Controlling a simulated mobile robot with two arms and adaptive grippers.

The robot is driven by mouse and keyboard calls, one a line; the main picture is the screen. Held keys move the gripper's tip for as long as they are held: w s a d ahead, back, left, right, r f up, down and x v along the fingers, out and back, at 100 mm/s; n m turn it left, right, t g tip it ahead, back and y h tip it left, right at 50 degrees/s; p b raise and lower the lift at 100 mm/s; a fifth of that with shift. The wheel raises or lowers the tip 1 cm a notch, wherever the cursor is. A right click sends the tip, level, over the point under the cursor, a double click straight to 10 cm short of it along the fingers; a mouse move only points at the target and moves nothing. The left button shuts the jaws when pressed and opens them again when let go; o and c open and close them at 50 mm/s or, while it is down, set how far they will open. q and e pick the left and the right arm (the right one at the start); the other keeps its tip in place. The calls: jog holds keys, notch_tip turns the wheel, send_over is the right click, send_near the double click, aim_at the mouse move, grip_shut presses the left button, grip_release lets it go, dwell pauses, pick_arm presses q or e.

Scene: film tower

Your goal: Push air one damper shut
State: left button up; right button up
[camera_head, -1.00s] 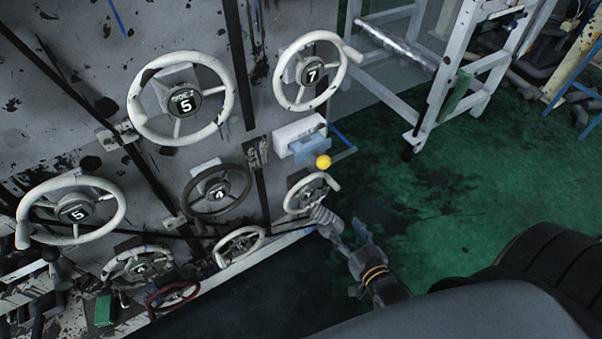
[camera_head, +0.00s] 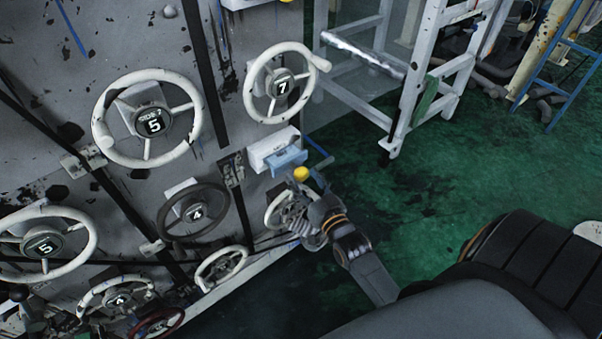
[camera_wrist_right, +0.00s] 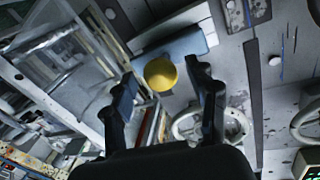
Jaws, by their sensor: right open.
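The damper is a white box (camera_head: 273,149) on the grey panel, with a light blue block (camera_head: 287,160) and a yellow knob (camera_head: 301,173) at its front. The label is too small to read. My right gripper (camera_head: 308,199) is just below the knob in the head view. In the right wrist view my right gripper (camera_wrist_right: 162,78) is open, and the yellow knob (camera_wrist_right: 160,72) shows between its fingertips. I cannot tell whether a finger touches it. The blue block (camera_wrist_right: 180,48) shows behind the knob. My left gripper is not in view.
White handwheels surround the box, including the 7 wheel (camera_head: 279,84) above and a small wheel (camera_head: 282,211) partly behind my right gripper. A white metal frame (camera_head: 420,85) stands to the right. The green floor (camera_head: 440,170) between is clear.

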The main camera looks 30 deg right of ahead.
jog(key=shift+w+d, duration=0.15)
jog(key=shift+w, duration=0.9)
grip_shut()
